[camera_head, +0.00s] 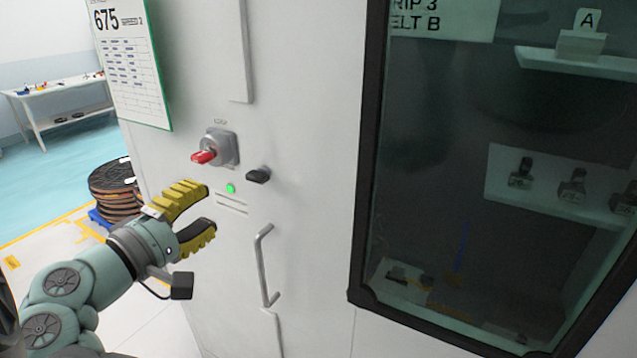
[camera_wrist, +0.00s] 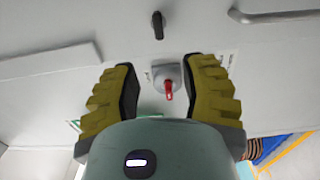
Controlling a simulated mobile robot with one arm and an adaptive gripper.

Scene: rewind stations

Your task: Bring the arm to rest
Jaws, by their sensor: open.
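My gripper (camera_head: 212,212) has yellow ribbed fingers that stand apart with nothing between them. In the head view it is in front of a white cabinet (camera_head: 310,150), below and left of a red-handled switch (camera_head: 204,157) on a grey plate. In the wrist view my gripper (camera_wrist: 160,85) is open, and the red switch handle (camera_wrist: 168,90) shows beyond, between the fingers. I cannot tell the exact distance to the cabinet. My teal arm reaches in from the lower left of the head view.
A black knob (camera_head: 258,176), a lit green light (camera_head: 231,188) and a bar handle (camera_head: 262,265) are on the cabinet close to my gripper. A dark glass window (camera_head: 450,150) fills the right. A stack of reels (camera_head: 115,190) and a white table (camera_head: 60,98) stand at left; open floor lies between them.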

